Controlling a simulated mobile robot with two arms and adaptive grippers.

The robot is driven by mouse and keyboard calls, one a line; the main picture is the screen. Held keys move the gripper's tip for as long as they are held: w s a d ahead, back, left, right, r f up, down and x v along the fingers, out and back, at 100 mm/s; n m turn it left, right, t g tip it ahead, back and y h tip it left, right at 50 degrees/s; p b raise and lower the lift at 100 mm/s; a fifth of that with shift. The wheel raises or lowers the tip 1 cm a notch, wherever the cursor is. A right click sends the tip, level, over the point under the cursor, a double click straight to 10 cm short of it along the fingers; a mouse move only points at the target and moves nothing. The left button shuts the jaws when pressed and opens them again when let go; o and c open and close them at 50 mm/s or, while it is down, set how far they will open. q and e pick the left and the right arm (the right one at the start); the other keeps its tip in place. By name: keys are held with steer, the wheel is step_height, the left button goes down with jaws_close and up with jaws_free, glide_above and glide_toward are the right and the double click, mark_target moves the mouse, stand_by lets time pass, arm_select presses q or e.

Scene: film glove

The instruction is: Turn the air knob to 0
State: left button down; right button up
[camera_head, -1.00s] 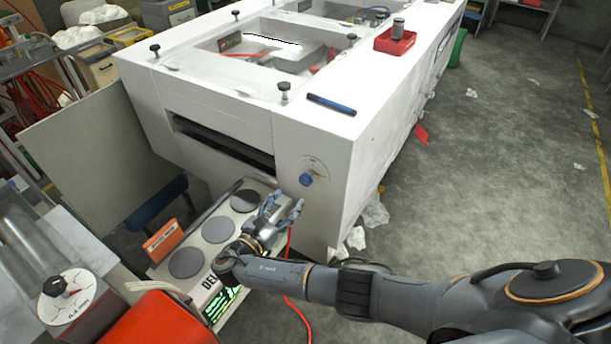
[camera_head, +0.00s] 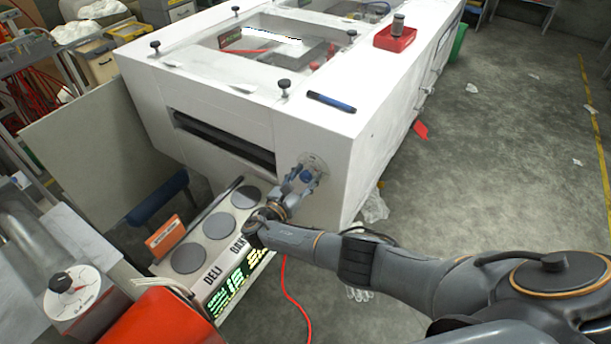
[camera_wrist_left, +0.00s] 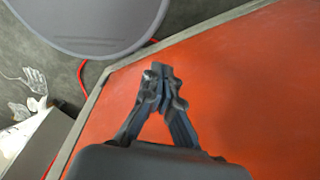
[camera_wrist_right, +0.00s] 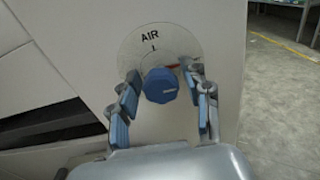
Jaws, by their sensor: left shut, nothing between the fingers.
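The blue air knob (camera_head: 307,174) sits on a round dial plate on the front face of the white machine (camera_head: 328,135). The right wrist view shows the knob (camera_wrist_right: 160,85) below the word AIR, with a "1" mark above it and a red mark to its right. My right gripper (camera_head: 301,178) is at the knob. In the right wrist view its open fingers (camera_wrist_right: 163,98) stand on either side of the knob, with gaps visible. My left gripper (camera_wrist_left: 163,72) is shut and empty over an orange-red surface (camera_wrist_left: 230,75); it is not seen in the head view.
A blue marker (camera_head: 331,102) and a red tray (camera_head: 395,41) lie on the machine top. A red cable (camera_head: 297,310) hangs to the floor. The floor at right is mostly clear.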

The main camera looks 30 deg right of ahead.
steer(key=c, duration=0.7)
steer(key=shift+c, duration=0.2)
steer(key=shift+n, duration=0.3)
steer(key=n+p, duration=0.1)
steer(key=n, duration=0.2)
steer(key=shift+r, duration=0.1)
steer(key=n+p, duration=0.1)
steer(key=n, duration=0.2)
steer(key=shift+w+a+n, duration=0.1)
steer(key=shift+n, duration=0.2)
steer(key=n, duration=0.5)
steer(key=shift+p, duration=0.3)
steer(key=n, duration=0.5)
steer(key=shift+f, duration=0.2)
steer(key=shift+n, duration=0.4)
